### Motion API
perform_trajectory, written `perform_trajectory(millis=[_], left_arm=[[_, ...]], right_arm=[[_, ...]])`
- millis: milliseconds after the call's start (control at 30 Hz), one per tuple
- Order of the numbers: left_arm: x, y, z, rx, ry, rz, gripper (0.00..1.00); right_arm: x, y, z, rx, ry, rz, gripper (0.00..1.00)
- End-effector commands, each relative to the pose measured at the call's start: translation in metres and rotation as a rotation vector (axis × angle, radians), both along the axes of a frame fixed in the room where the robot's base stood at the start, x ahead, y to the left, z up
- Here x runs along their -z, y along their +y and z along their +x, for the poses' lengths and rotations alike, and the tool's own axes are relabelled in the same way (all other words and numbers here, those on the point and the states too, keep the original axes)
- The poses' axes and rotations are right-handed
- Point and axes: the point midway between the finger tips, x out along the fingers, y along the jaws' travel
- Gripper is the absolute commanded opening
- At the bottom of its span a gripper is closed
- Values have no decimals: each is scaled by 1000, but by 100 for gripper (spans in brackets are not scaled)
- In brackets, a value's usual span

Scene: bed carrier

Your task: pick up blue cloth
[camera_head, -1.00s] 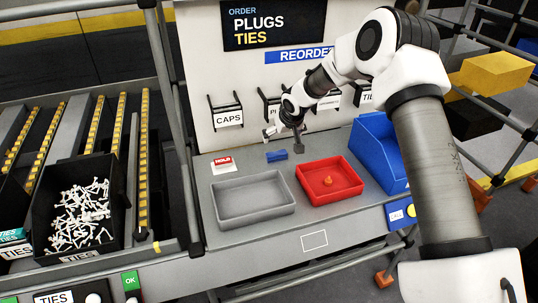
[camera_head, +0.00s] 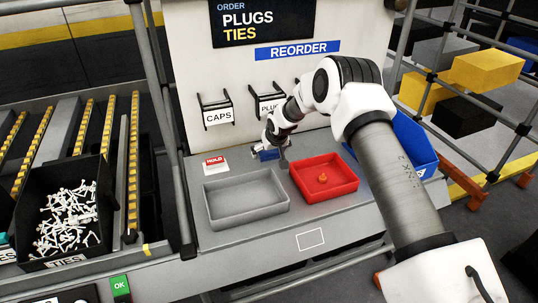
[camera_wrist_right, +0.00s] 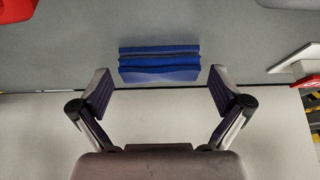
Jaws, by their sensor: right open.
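The folded blue cloth (camera_head: 267,154) lies on the grey bench behind the grey tray, partly hidden by my right gripper in the head view. In the right wrist view the cloth (camera_wrist_right: 160,63) sits just beyond the fingertips, centred between them. My right gripper (camera_head: 275,158) is at the cloth in the head view; in the right wrist view the gripper (camera_wrist_right: 160,85) is open and empty, with a finger to each side. My left gripper is not in view.
An empty grey tray (camera_head: 213,213) and a red tray (camera_head: 341,189) holding a small orange piece stand in front. A red-and-white HOLD sign (camera_head: 215,163) is left of the cloth. A blue bin (camera_head: 415,150) stands at right, and the white back panel (camera_head: 200,60) rises close behind.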

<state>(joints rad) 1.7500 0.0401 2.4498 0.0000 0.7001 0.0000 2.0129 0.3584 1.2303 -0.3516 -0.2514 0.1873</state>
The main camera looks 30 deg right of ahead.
Motion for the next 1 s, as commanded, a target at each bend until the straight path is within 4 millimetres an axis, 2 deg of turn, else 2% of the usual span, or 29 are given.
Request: perform_trajectory(millis=[33,67,100,167,200,667,867,1000], left_arm=[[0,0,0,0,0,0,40],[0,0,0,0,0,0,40],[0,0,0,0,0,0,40],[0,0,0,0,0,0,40],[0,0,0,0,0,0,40],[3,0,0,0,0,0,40],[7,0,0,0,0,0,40],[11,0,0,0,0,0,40]], right_arm=[[0,0,0,0,0,0,100],[0,0,0,0,0,0,93],[0,0,0,1,0,0,79],[0,0,0,1,0,0,57],[0,0,0,1,0,0,54],[-3,1,-3,0,3,1,53],[-31,1,-4,0,-1,1,53],[-59,1,-3,1,-3,1,53]])
